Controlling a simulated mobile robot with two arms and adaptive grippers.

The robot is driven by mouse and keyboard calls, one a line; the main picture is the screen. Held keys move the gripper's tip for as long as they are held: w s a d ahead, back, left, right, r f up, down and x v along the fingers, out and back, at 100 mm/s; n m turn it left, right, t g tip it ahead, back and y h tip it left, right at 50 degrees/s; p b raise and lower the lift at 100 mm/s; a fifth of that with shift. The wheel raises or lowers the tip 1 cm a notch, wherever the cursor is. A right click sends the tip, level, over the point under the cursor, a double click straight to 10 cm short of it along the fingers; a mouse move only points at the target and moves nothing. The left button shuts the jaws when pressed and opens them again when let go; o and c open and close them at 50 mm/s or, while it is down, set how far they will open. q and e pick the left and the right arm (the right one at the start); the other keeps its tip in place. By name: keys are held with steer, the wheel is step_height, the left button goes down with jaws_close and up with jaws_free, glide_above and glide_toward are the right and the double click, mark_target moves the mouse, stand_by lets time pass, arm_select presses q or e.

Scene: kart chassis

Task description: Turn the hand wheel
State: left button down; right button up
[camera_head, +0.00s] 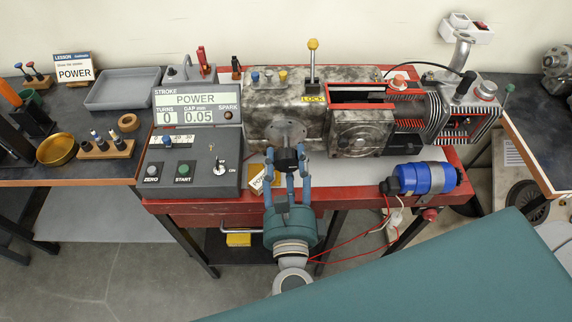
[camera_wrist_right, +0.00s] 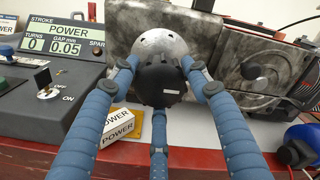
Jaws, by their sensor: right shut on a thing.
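The hand wheel (camera_head: 290,128) is a grey metal disc with a black hub on the front of the grey-marbled machine housing. In the right wrist view the disc (camera_wrist_right: 160,42) shows behind a round black knob (camera_wrist_right: 160,84). My right gripper (camera_head: 287,158) reaches up from below, its blue fingers shut around the black knob. In the right wrist view two fingers press its sides and a third comes from below. The control box (camera_head: 197,99) left of the wheel reads POWER, TURNS 0 and GAP mm 0.05. My left gripper is not in view.
The red bench (camera_head: 330,190) carries the machine. A yellow-topped lever (camera_head: 313,60) marked LOCK stands above the wheel. A POWER card (camera_head: 262,178) lies close to the fingers. A blue motor (camera_head: 428,178) sits to the right. Side benches hold a grey tray (camera_head: 122,89) and small parts.

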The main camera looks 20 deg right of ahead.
steer(key=shift+s+d+f+m, duration=0.2)
steer(key=shift+f+m, duration=0.2)
steer(key=shift+f, duration=0.15)
steer(key=o, duration=1.1)
steer(key=shift+w, duration=0.1)
steer(key=shift+d+r, duration=0.1)
steer(key=shift+r, duration=0.05)
steer(key=shift+r, duration=0.1)
steer(key=v, duration=1.2)
